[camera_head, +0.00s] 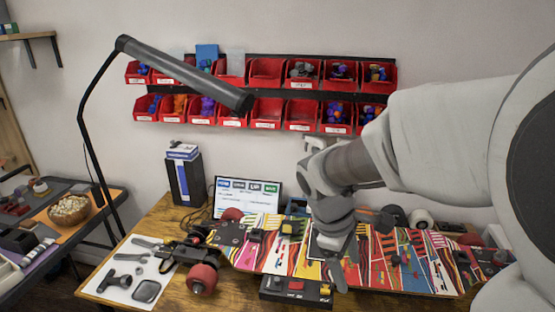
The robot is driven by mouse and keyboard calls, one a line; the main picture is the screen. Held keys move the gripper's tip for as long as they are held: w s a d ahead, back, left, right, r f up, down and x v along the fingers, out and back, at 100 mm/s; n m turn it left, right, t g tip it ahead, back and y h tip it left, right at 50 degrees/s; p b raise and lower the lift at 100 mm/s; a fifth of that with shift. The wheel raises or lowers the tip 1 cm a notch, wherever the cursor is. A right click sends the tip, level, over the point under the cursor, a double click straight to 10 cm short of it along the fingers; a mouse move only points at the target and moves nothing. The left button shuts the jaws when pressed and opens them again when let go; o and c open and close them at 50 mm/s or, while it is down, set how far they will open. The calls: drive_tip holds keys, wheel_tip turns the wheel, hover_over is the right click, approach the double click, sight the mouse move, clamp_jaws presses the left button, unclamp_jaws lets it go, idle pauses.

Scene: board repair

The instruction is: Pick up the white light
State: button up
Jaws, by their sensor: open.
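My gripper (337,262) points down over the middle of the colourful striped skateboard deck (276,258) on the wooden bench. It is open, and I see nothing held in it. The fingers and wrist hide part of the deck below them. I cannot surely pick out a white light. Small dark and coloured parts sit on the deck, including a yellow-topped one (293,228) left of my gripper. A pale round object (420,218) stands behind the deck to the right; I cannot tell what it is.
A black button box (296,290) lies in front of the deck. A red wheel (202,279) and a white tool mat (118,262) are at left. A screen (246,199) and dark box (184,177) stand behind. A black lamp (185,72) arches above, before red bins (267,74).

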drive_tip(key=w+d+f+n+b, duration=0.1)
drive_tip(key=f, duration=0.5)
drive_tip(key=w+d+f+n+g+b, duration=0.1)
drive_tip(key=d+f+n, duration=0.1)
drive_tip(key=f, duration=0.4)
drive_tip(key=d+f+n+b, duration=0.1)
drive_tip(key=d+f, duration=0.1)
drive_tip(key=f, duration=0.4)
drive_tip(key=shift+w+d+f+g+h, duration=0.15)
drive_tip(key=shift+w+f+g+h, duration=0.15)
drive_tip(key=shift+w+f, duration=0.1)
drive_tip(key=shift+b+x, duration=0.75)
drive_tip(key=shift+x, duration=1.85)
drive_tip(key=shift+s+d, duration=0.1)
drive_tip(key=shift+s, duration=0.05)
clamp_jaws()
